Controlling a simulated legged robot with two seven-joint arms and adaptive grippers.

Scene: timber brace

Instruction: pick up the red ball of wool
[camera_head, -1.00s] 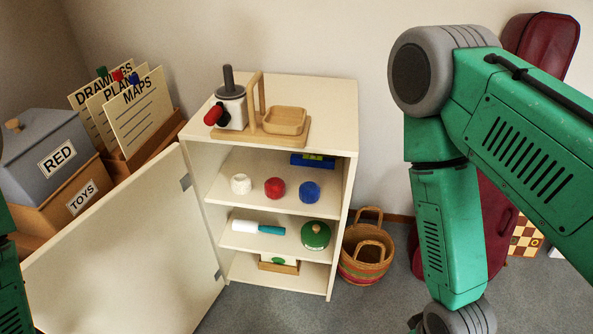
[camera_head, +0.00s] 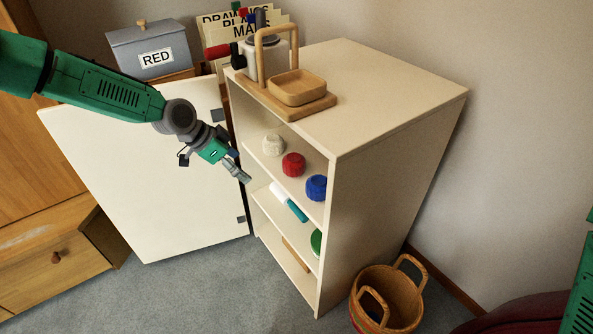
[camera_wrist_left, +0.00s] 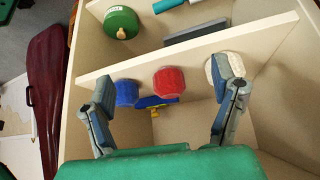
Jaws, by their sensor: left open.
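The red ball of wool (camera_head: 293,164) sits on the upper inside shelf of the open cabinet, between a white ball (camera_head: 273,145) and a blue ball (camera_head: 316,187). My left gripper (camera_head: 243,176) is open and empty at the cabinet's open front, left of the balls. In the left wrist view the red ball (camera_wrist_left: 169,81) lies between the two spread fingers of my left gripper (camera_wrist_left: 165,100), apart from both. The right finger overlaps the white ball (camera_wrist_left: 222,68) and the left finger is close to the blue ball (camera_wrist_left: 127,93). Of my right arm only a green part shows; its gripper is out of view.
The cabinet door (camera_head: 150,180) stands open to the left. The shelf below holds a white and teal roller (camera_head: 288,202) and a green lid (camera_head: 316,241). A wooden tray stand (camera_head: 297,88) is on top. A basket (camera_head: 395,297) stands on the floor at right.

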